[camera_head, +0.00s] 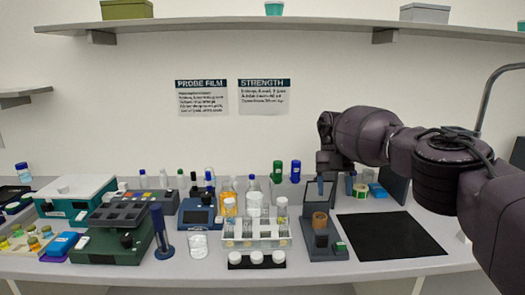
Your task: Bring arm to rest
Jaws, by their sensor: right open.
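My right arm comes in from the right edge, dark purple and black, bent at the elbow. Its gripper (327,176) points down over the back right of the bench, above and behind a small dark stand (325,245) with a brown cylinder (319,220). The gripper is open. A blue-topped item shows close to its fingers; I cannot tell whether they touch it. My left gripper is not in the picture.
A white rack (254,243) with bottles stands mid-bench. A black mat (391,236) lies bare at the right. A green-and-white box (75,197), a dark tray device (115,232) and several vials crowd the left. A shelf (280,26) runs above.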

